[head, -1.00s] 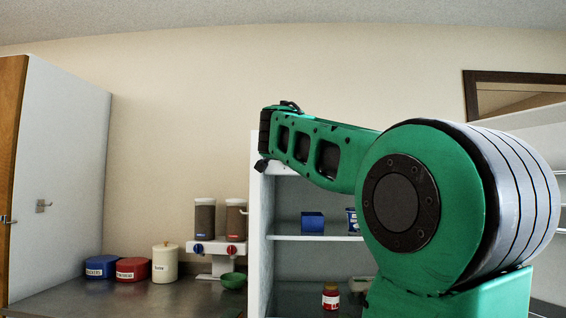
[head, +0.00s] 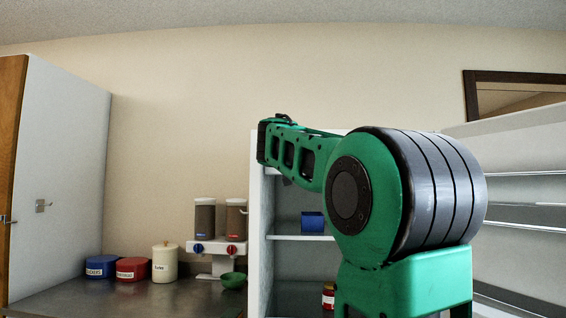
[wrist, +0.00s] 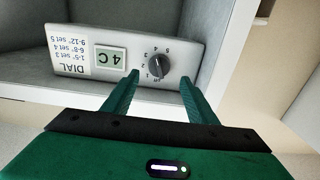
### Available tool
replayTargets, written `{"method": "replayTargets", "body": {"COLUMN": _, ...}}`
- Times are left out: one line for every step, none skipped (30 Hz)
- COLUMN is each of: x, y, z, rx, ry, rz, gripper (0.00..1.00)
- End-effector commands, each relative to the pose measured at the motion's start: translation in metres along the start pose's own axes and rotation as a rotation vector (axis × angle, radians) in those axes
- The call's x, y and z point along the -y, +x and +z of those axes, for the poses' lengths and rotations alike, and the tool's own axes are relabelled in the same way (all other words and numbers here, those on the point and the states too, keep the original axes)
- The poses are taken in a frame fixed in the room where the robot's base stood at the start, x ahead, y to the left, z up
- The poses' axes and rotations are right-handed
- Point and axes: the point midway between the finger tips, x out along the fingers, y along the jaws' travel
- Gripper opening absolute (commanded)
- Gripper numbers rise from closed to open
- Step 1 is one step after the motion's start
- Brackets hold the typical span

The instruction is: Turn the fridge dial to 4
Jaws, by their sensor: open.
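The fridge dial (wrist: 158,63) is a dark round knob on a light panel (wrist: 185,47), seen upside down in the wrist view. Small numbers ring it; I cannot tell surely which one its mark points at. Beside it are a small display (wrist: 110,58) reading 4 C and a printed label (wrist: 72,50) headed DIAL, with temperature ranges and settings. My gripper (wrist: 160,79) is open and empty. Its two green fingers point at the panel, one on each side of the dial in the picture; no contact is visible. The head view does not show gripper or dial.
The panel sits inside a white compartment with a front edge (wrist: 70,95). In the head view, white shelving (head: 258,220) stands behind my arm, holding a blue box (head: 312,222). A counter at left carries lidded canisters (head: 132,269), a two-hopper dispenser (head: 217,247) and a green bowl (head: 233,281).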

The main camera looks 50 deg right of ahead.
Motion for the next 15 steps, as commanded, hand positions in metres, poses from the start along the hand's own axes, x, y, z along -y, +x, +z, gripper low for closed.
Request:
{"method": "replayTargets", "body": {"x": -0.001, "y": 0.011, "z": 0.001, "rx": 0.002, "ry": -0.001, "rz": 0.003, "gripper": 0.53}}
{"method": "replayTargets", "body": {"x": -0.001, "y": 0.016, "z": 0.001, "rx": 0.001, "ry": 0.0, "rz": 0.002, "gripper": 0.53}}
{"method": "replayTargets", "body": {"x": -0.001, "y": 0.023, "z": 0.001, "rx": 0.002, "ry": 0.0, "rz": 0.003, "gripper": 0.53}}
{"method": "replayTargets", "body": {"x": -0.001, "y": 0.027, "z": 0.001, "rx": 0.001, "ry": 0.0, "rz": 0.003, "gripper": 0.53}}
{"method": "replayTargets", "body": {"x": -0.001, "y": 0.032, "z": 0.001, "rx": 0.001, "ry": 0.0, "rz": 0.002, "gripper": 0.53}}
{"method": "replayTargets", "body": {"x": -0.001, "y": 0.037, "z": 0.001, "rx": 0.001, "ry": 0.0, "rz": 0.002, "gripper": 0.53}}
{"method": "replayTargets", "body": {"x": -0.001, "y": 0.041, "z": 0.001, "rx": 0.001, "ry": 0.0, "rz": 0.002, "gripper": 0.53}}
{"method": "replayTargets", "body": {"x": -0.001, "y": 0.044, "z": 0.0, "rx": 0.0, "ry": 0.0, "rz": 0.002, "gripper": 0.53}}
{"method": "replayTargets", "body": {"x": -0.001, "y": 0.048, "z": 0.001, "rx": 0.001, "ry": 0.0, "rz": 0.002, "gripper": 0.53}}
{"method": "replayTargets", "body": {"x": -0.001, "y": 0.051, "z": 0.001, "rx": 0.001, "ry": 0.0, "rz": 0.002, "gripper": 0.53}}
{"method": "replayTargets", "body": {"x": -0.001, "y": 0.053, "z": 0.0, "rx": 0.0, "ry": 0.001, "rz": 0.002, "gripper": 0.53}}
{"method": "replayTargets", "body": {"x": -0.001, "y": 0.055, "z": 0.0, "rx": 0.0, "ry": 0.001, "rz": 0.001, "gripper": 0.53}}
{"method": "replayTargets", "body": {"x": -0.001, "y": 0.056, "z": 0.0, "rx": -0.001, "ry": 0.001, "rz": 0.001, "gripper": 0.53}}
{"method": "replayTargets", "body": {"x": -0.001, "y": 0.057, "z": 0.0, "rx": 0.0, "ry": 0.001, "rz": 0.001, "gripper": 0.53}}
{"method": "replayTargets", "body": {"x": -0.001, "y": 0.059, "z": 0.0, "rx": 0.0, "ry": 0.001, "rz": 0.001, "gripper": 0.53}}
